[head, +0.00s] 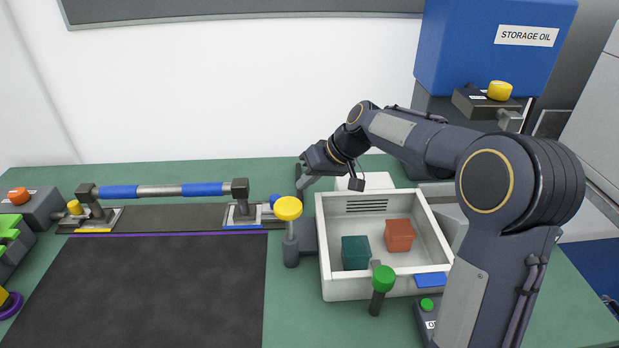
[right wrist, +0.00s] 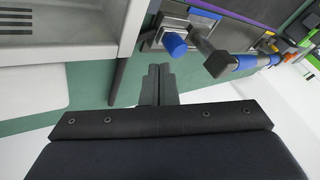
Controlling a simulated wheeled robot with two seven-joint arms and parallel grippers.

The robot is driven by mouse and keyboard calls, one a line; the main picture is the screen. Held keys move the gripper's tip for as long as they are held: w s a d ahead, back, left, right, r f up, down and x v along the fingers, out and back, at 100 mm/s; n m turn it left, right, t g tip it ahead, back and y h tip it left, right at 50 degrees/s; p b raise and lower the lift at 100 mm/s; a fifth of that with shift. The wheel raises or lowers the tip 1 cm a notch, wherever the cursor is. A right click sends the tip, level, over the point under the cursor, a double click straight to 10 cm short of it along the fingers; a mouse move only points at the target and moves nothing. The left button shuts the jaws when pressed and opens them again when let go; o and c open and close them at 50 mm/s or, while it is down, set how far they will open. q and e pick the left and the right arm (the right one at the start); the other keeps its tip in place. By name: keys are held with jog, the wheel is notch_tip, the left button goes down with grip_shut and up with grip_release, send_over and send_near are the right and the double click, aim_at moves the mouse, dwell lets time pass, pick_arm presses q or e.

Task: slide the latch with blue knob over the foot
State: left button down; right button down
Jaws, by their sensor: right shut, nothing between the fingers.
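The blue knob (head: 275,199) of the latch shows in the head view just behind a yellow knob, at the right end of the bar. It also shows in the right wrist view (right wrist: 175,44), on a grey metal plate. The foot (head: 241,212) carries the right end of the bar; a blue stripe marks its front edge. My right gripper (head: 301,185) is shut and empty, to the right of the blue knob and apart from it. In the right wrist view its fingertips (right wrist: 159,68) point toward the knob, with a gap between. My left gripper is not in view.
A yellow-topped post (head: 288,208) stands in front of the blue knob. A white bin (head: 326,270) with a teal and a rust-red cube is to the right. The bar (head: 160,191) with blue grips runs left above a dark mat (head: 160,290). A green-topped lever (head: 383,279) stands in front.

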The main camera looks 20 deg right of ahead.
aim_at(276, 196)
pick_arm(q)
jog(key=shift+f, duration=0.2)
pick_arm(e)
jog(key=x, duration=0.6)
jog(key=shift+f, duration=0.1)
jog(key=shift+a, duration=0.1)
jog(key=a, duration=0.1)
jog(key=w+a, duration=0.1)
jog(key=a, duration=0.1)
jog(key=shift+a, duration=0.1)
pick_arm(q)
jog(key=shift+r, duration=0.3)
